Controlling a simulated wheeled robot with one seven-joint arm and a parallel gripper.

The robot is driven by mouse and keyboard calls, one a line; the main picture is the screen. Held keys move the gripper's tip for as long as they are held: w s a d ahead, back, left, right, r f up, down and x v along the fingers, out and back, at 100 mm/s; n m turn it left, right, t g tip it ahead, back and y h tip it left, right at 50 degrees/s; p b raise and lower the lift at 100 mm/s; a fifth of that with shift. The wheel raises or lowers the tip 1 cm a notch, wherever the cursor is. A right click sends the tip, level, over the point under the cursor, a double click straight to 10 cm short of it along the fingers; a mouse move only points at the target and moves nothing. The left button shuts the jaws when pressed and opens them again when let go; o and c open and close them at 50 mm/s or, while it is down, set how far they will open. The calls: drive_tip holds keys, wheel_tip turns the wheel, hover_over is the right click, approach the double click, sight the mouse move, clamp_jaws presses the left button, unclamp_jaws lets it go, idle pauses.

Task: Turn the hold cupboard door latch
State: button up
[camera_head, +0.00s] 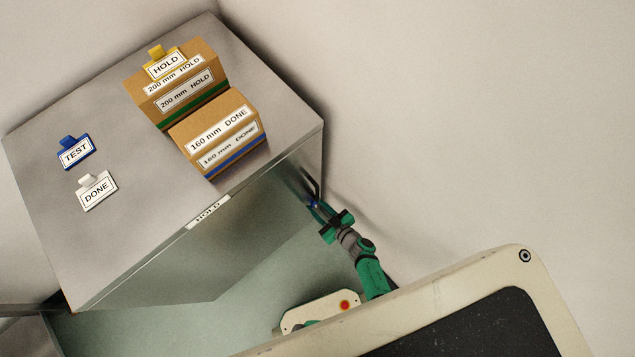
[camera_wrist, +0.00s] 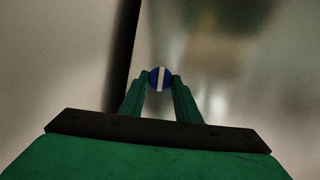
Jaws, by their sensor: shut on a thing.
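The hold cupboard (camera_head: 255,248) is a grey metal cabinet with a HOLD label (camera_head: 208,211) on its upper front edge. The latch (camera_wrist: 160,79) shows in the wrist view as a round blue knob with a white stripe standing nearly upright. My gripper (camera_wrist: 160,86) is shut on the latch, with one green finger on each side of it. In the head view my gripper (camera_head: 317,206) is at the cupboard's right front edge, where the latch is small and mostly hidden. The door looks closed, though its edges are hard to make out.
On the cupboard top stand a 200 mm HOLD box (camera_head: 184,96) with a yellow HOLD clip (camera_head: 166,65) and a 160 mm DONE box (camera_head: 222,137). A blue TEST clip (camera_head: 75,153) and a white DONE clip (camera_head: 97,190) lie to the left. A dark vertical strip (camera_wrist: 124,55) is left of the latch.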

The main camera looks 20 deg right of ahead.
drive_tip(key=n+t+h, duration=0.1)
drive_tip(key=n+h, duration=0.1)
drive_tip(key=shift+a+n, duration=0.15)
drive_tip(key=shift+n, duration=0.25)
drive_tip(key=n, duration=0.1)
drive_tip(key=n+t+h, duration=0.1)
drive_tip(key=n, duration=0.1)
drive_tip(key=shift+s+a+f+h, duration=0.1)
drive_tip(key=shift+a+h, duration=0.05)
drive_tip(key=shift+h, duration=0.15)
drive_tip(key=n+t, duration=0.1)
drive_tip(key=n+h, duration=0.1)
drive_tip(key=n, duration=0.1)
drive_tip(key=shift+a+f+n+t, duration=0.2)
drive_tip(key=shift+n+t, duration=0.1)
drive_tip(key=shift+t, duration=0.1)
drive_tip(key=shift+f+n+t+h, duration=0.15)
drive_tip(key=shift+n+t, duration=0.25)
drive_tip(key=shift+n, duration=0.45)
drive_tip(key=shift+f+n+t+h, duration=0.1)
drive_tip(key=shift+n+t+h, duration=0.25)
drive_tip(key=shift+n, duration=0.5)
drive_tip(key=shift+a+n+y, duration=0.1)
drive_tip(key=shift+n+y, duration=0.2)
drive_tip(key=o, duration=1)
drive_tip(key=shift+s, duration=0.15)
drive_tip(key=s, duration=1)
drive_tip(key=shift+s+a, duration=0.2)
drive_tip(key=shift+s, duration=0.1)
